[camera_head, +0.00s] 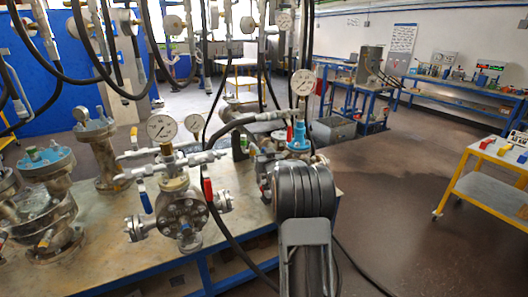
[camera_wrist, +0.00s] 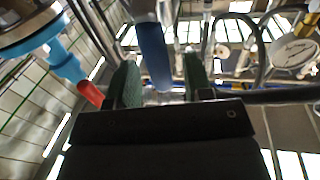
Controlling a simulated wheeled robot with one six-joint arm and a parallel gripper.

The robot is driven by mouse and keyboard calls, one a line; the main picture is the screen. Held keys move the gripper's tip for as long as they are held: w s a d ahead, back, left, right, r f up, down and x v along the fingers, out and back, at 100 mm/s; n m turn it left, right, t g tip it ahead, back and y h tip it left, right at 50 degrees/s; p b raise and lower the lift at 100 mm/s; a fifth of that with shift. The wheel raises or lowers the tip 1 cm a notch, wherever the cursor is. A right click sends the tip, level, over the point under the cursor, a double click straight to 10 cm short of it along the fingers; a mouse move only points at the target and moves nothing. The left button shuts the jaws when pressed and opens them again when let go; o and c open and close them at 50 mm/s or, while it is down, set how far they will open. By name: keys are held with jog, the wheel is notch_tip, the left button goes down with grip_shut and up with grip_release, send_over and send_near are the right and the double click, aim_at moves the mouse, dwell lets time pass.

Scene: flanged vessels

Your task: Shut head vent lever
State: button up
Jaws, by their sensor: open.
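In the wrist view my gripper (camera_wrist: 160,82) is open, with one dark green finger pad on each side. A blue lever handle (camera_wrist: 153,55) hangs down from the top of the picture into the gap between the fingers; I cannot tell whether either pad touches it. In the head view my arm's dark round joint covers my gripper and part of the vessel behind it, whose blue top fitting (camera_head: 298,135) shows. The nearer vessel (camera_head: 182,212) has a blue lever (camera_head: 145,197) and a red lever (camera_head: 208,188). No label tells which lever is the head vent.
A light-blue fitting with a red tip (camera_wrist: 90,94) is close left of my fingers. A pressure gauge (camera_wrist: 298,52) is at right. Gauges (camera_head: 162,128) and hoses crowd the bench (camera_head: 120,262). Other flanged vessels (camera_head: 45,190) stand left. Floor is open right, before a yellow cart (camera_head: 480,190).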

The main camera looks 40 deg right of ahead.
jog(key=shift+w+d, duration=0.15)
jog(key=shift+w, duration=0.35)
jog(key=shift+c, duration=0.2)
grip_shut()
